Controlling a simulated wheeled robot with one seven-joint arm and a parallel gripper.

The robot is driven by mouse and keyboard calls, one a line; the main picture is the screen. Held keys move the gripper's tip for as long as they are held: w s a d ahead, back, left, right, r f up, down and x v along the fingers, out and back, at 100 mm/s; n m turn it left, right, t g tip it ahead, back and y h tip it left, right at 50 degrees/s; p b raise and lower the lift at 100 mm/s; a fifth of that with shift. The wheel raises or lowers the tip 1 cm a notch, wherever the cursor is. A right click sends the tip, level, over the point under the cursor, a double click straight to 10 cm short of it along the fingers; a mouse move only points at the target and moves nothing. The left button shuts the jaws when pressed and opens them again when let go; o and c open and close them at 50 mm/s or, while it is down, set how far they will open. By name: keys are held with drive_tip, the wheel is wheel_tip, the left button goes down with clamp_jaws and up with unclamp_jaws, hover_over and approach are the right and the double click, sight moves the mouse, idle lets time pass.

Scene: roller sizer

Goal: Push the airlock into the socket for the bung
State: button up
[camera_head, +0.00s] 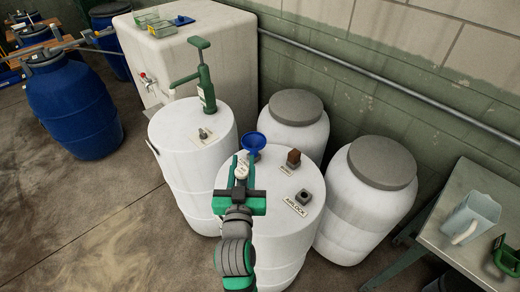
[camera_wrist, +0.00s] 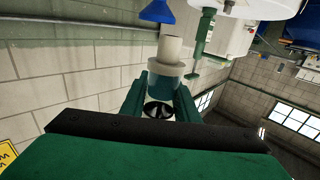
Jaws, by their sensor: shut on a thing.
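My gripper (camera_head: 241,172) is shut on the airlock, above the left part of the front white drum's lid. In the wrist view the airlock (camera_wrist: 166,68) is a pale stepped cylinder with a wider collar, held between two green fingers (camera_wrist: 160,100). In the head view only a small pale part of the airlock (camera_head: 241,171) shows. A dark square socket (camera_head: 304,197) with a hole stands on the lid beside a plate reading AIRLOCK (camera_head: 297,207), right of my gripper and apart from it. A brown block (camera_head: 293,158) sits in another dark holder farther back, by a small label.
A blue funnel (camera_head: 254,142) stands at the lid's back edge, close behind my gripper. A green hand pump (camera_head: 205,85) rises from the drum at left. Grey-lidded drums (camera_head: 382,163) stand behind and right. A bench (camera_head: 455,225) with a clear jug (camera_head: 470,218) is at far right.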

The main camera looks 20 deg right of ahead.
drive_tip(key=w+d+f, duration=0.3)
drive_tip(key=f, duration=0.5)
drive_tip(key=shift+w+f, duration=0.15)
drive_tip(key=shift+w, duration=0.2)
idle(0.4)
idle(0.7)
drive_tip(key=shift+w+a, duration=0.1)
idle(0.3)
drive_tip(key=shift+s, duration=0.2)
drive_tip(key=shift+w, duration=0.15)
idle(0.3)
drive_tip(key=shift+f, duration=0.85)
idle(0.5)
